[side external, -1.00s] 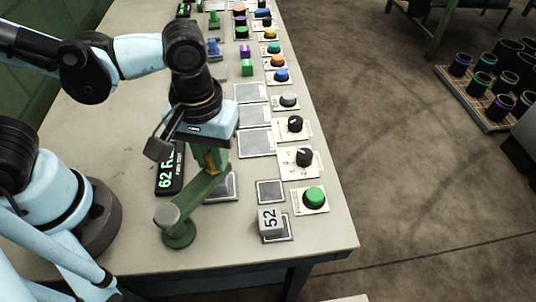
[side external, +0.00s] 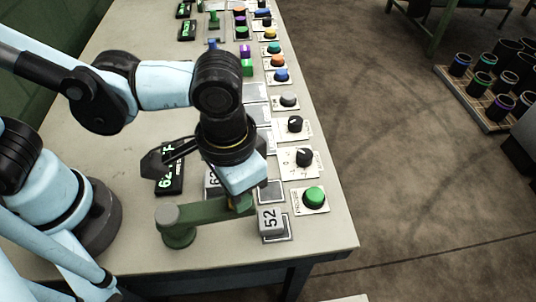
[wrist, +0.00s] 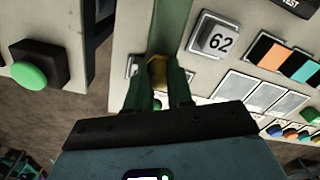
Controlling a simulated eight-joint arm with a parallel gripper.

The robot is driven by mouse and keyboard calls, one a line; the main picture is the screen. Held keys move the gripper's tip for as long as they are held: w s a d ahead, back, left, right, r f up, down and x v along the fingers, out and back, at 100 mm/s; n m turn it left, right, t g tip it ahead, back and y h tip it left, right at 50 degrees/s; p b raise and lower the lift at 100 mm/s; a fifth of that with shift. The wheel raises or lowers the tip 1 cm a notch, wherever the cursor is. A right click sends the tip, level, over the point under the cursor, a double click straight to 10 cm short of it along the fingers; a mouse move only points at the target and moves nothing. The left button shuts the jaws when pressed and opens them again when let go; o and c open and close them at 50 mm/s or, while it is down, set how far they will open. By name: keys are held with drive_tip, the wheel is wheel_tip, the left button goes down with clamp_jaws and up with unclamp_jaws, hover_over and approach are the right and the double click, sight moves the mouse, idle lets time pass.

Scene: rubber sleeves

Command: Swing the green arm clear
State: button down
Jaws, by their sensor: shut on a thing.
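The green arm (side external: 205,212) pivots on a round post near the table's front edge and points right in the side view. It also shows in the wrist view (wrist: 172,28). My gripper (side external: 242,200) is at the arm's free end. In the wrist view my gripper (wrist: 160,88) has its fingers on both sides of a brownish-yellow handle (wrist: 157,70) and is shut on it. A grey block marked 62 (wrist: 214,38) sits beside the arm; in the side view the 62 block (side external: 211,181) is partly hidden by my wrist.
A block marked 52 (side external: 268,220) stands just right of the arm's end. A green button (side external: 314,196) and dark knobs line the right edge. A black display (side external: 168,181) lies behind the arm.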

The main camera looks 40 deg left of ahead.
drive_tip(key=shift+s+d+m, duration=0.8)
drive_tip(key=shift+s+m, duration=0.25)
drive_tip(key=shift+m, duration=0.35)
drive_tip(key=shift+s+d+m, duration=0.8)
drive_tip(key=shift+s+m, duration=0.25)
drive_tip(key=shift+m, duration=0.35)
drive_tip(key=shift+s, duration=0.1)
drive_tip(key=c, duration=1)
unclamp_jaws()
wheel_tip(320, 180, up, 12)
